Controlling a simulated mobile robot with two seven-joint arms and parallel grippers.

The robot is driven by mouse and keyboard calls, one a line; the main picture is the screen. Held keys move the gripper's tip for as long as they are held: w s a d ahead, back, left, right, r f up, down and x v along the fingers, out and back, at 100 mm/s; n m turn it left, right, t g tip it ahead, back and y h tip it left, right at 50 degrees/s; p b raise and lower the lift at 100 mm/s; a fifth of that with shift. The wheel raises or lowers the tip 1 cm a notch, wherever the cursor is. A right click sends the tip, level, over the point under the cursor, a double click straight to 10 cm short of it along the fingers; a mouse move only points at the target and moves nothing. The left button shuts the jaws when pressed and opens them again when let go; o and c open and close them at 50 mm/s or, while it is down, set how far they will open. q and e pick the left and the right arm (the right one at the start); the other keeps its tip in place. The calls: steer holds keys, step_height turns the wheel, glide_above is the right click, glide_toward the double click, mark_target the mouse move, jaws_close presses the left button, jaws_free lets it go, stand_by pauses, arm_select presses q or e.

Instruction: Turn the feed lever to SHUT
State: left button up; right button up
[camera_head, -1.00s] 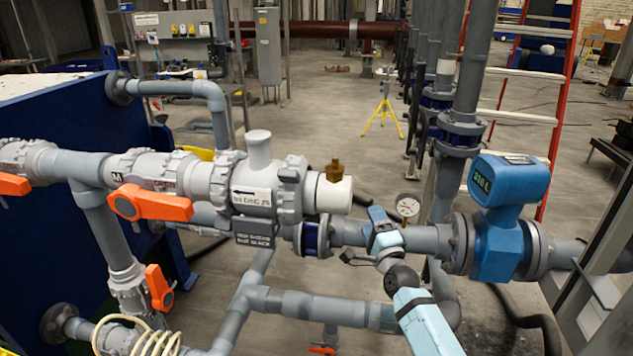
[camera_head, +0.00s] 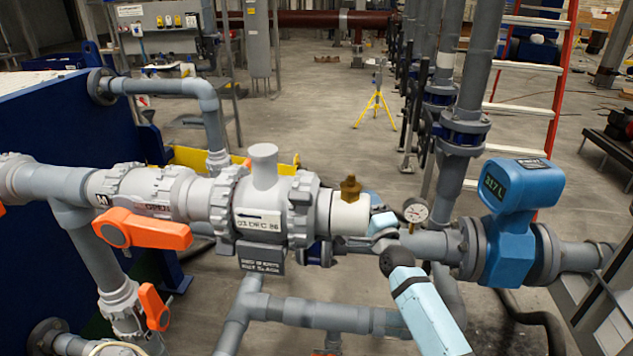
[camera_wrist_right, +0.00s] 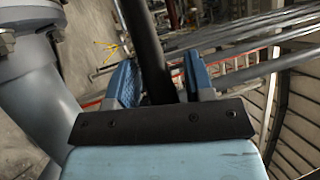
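An orange lever (camera_head: 145,232) lies along the horizontal pipe, on a grey valve (camera_head: 155,190) marked M with red OPEN lettering. A second orange lever (camera_head: 153,306) sits on the vertical pipe below, and part of another orange piece (camera_head: 2,210) shows at the left edge. I cannot tell which is the feed lever. My right gripper (camera_head: 378,222) is partly hidden beside the white pipe end, well right of the levers. In the wrist view my right gripper (camera_wrist_right: 157,85) is open, with a dark bar or hose (camera_wrist_right: 148,45) showing between its fingers; contact is unclear. My left gripper is out of view.
A tagged grey fitting (camera_head: 264,210) with a brass plug (camera_head: 350,188) lies between the levers and my right gripper. A round gauge (camera_head: 415,210) and blue flow meter (camera_head: 520,190) stand close to my right arm. A blue panel (camera_head: 60,240) is at left.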

steer(key=c, duration=0.3)
steer(key=shift+a, duration=0.1)
